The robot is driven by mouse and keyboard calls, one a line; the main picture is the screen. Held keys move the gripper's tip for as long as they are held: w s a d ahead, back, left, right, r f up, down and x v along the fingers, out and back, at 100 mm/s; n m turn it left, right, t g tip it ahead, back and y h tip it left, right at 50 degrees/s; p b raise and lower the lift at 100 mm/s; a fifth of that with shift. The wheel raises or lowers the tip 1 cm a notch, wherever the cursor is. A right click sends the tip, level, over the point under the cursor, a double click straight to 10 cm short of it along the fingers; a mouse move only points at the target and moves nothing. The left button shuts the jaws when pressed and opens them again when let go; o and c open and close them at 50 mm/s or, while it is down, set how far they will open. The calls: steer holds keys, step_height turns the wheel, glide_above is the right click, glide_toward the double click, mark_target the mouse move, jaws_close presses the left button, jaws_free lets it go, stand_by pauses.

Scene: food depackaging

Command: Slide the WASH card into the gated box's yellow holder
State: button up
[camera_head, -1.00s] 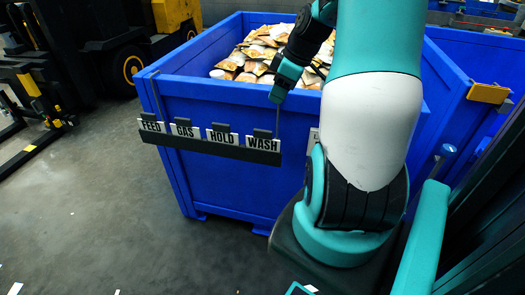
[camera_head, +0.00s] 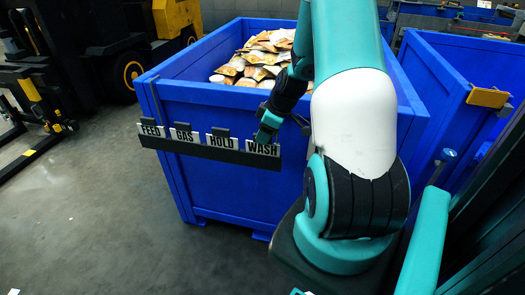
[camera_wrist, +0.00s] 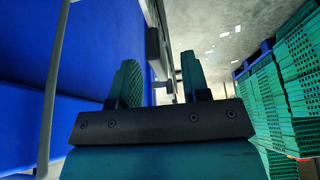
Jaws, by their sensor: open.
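The WASH card (camera_head: 262,148) is white with black letters and a dark tab. It sits at the right end of a dark rack (camera_head: 200,151) on the front of the blue box full of packets. My gripper (camera_head: 265,138) is at the top of the WASH card, its tips overlapping the tab in the head view. In the wrist view my gripper (camera_wrist: 162,85) is open, with dark tabs and the rack edge seen beyond and between the fingers. Whether the card's tab lies between them is unclear. The yellow holder (camera_head: 488,97) is on another blue box at right.
The FEED card (camera_head: 151,129), GAS card (camera_head: 185,134) and HOLD card (camera_head: 221,140) stand left of WASH in the same rack. The packet box (camera_head: 225,190) is close behind the rack. Grey floor (camera_head: 90,220) is open at left. A forklift stands at back left.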

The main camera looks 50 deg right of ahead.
mark_target(263, 151)
steer(key=x, duration=0.3)
steer(key=shift+w+f, duration=0.1)
steer(key=shift+f, duration=0.05)
steer(key=shift+c, duration=0.4)
jaws_close()
